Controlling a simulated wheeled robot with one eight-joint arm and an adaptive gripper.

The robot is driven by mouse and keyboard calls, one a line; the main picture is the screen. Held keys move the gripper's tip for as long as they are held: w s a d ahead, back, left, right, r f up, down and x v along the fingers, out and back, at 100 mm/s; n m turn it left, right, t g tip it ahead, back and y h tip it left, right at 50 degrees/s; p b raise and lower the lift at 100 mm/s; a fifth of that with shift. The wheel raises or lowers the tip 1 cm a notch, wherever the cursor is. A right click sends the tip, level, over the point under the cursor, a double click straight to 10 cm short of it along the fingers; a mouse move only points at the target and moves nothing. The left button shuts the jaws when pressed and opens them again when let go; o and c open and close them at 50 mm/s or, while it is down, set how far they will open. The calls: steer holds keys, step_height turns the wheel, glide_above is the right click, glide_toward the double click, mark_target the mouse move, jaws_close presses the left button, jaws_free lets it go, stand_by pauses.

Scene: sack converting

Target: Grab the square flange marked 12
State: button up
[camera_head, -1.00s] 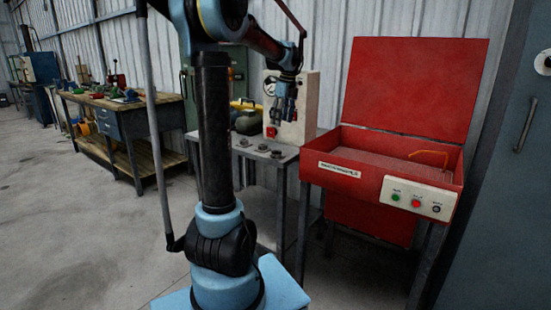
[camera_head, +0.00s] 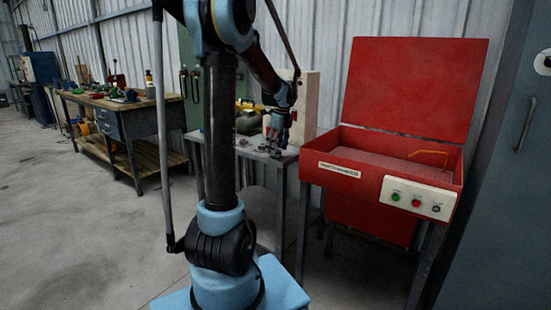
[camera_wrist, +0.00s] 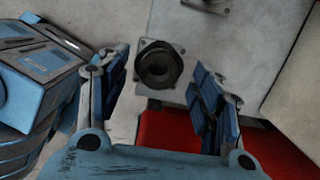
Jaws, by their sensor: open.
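A square flange (camera_wrist: 158,66) with a grey plate and a dark round hub shows between my fingers in the wrist view. A second square flange (camera_wrist: 206,5) is partly cut off at the top edge of that view. No number can be read on either. My gripper (camera_wrist: 164,88) is open, with one finger on each side of the first flange and no clear contact. In the head view my gripper (camera_head: 276,147) is low over the right part of the grey table, and small flanges (camera_head: 243,142) lie to its left.
A red open-lidded box machine (camera_head: 340,170) with buttons stands right of the grey table (camera_head: 252,153). A pale panel (camera_head: 307,100) rises behind my gripper. A wooden workbench (camera_head: 150,105) with clutter is at the left. Open floor (camera_head: 90,220) lies at the lower left.

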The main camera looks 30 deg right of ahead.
steer(key=shift+w+f, duration=0.1)
steer(key=shift+f, duration=0.65)
steer(key=shift+c, duration=0.2)
steer(key=c, duration=1.3)
